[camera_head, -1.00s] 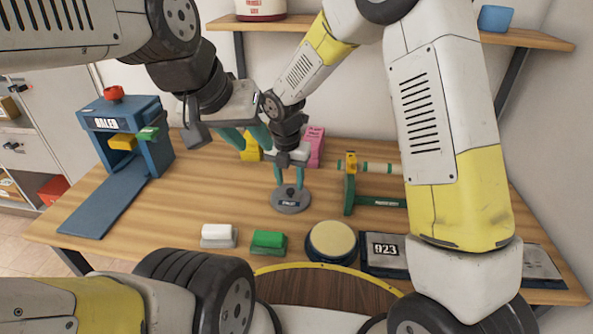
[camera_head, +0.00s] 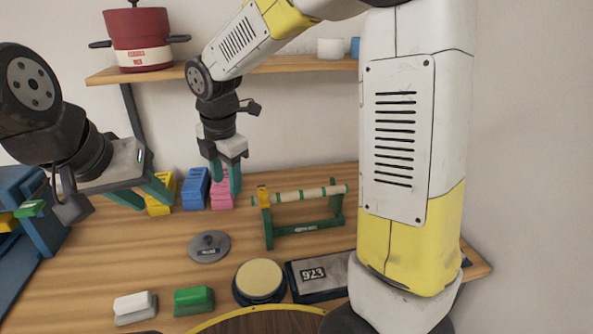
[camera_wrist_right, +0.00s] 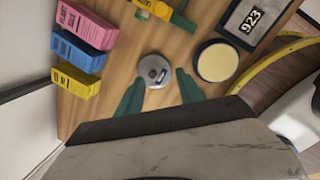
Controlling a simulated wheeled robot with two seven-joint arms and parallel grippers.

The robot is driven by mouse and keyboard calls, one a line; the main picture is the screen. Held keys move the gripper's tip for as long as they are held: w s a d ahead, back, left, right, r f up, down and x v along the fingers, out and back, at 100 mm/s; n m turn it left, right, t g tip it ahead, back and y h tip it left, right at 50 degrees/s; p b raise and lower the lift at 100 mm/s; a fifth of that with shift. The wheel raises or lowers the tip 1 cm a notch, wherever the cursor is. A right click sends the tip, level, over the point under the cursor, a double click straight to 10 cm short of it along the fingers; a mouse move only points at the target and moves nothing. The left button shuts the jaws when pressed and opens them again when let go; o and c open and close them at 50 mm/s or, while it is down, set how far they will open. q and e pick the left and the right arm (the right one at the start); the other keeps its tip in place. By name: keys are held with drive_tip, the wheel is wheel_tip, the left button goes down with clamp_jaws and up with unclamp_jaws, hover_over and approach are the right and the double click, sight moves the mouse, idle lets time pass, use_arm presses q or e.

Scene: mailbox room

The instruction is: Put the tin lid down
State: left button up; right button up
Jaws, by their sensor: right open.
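The tin lid (camera_head: 209,247) is a grey round disc with a small knob and a dark label. It lies flat on the wooden table, and it also shows in the right wrist view (camera_wrist_right: 155,72). My right gripper (camera_head: 225,180) is open and empty, above and behind the lid near the coloured blocks. In the right wrist view its green fingers are apart, with the lid seen beyond and between them. My left gripper (camera_head: 142,194) hangs empty over the left of the table, its fingers apart.
Yellow (camera_head: 160,195), blue (camera_head: 195,188) and pink (camera_head: 222,190) blocks stand at the back. A green stand with a roller (camera_head: 305,228) is right of the lid. A round cream-topped pad (camera_head: 259,279), a 923 scale (camera_head: 322,274), and white and green blocks lie in front. A red pot (camera_head: 137,42) is on the shelf.

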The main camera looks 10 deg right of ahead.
drive_tip(key=s+d+r+m+t+y, duration=0.1)
drive_tip(key=s+d+r+m, duration=0.3)
drive_tip(key=s+d+m, duration=0.4)
drive_tip(key=s+d+r+m+t, duration=0.3)
drive_tip(key=s+d+m, duration=0.5)
drive_tip(key=m, duration=0.9)
drive_tip(key=shift+d+r+y, duration=0.4)
drive_tip(key=shift+d+r, duration=0.05)
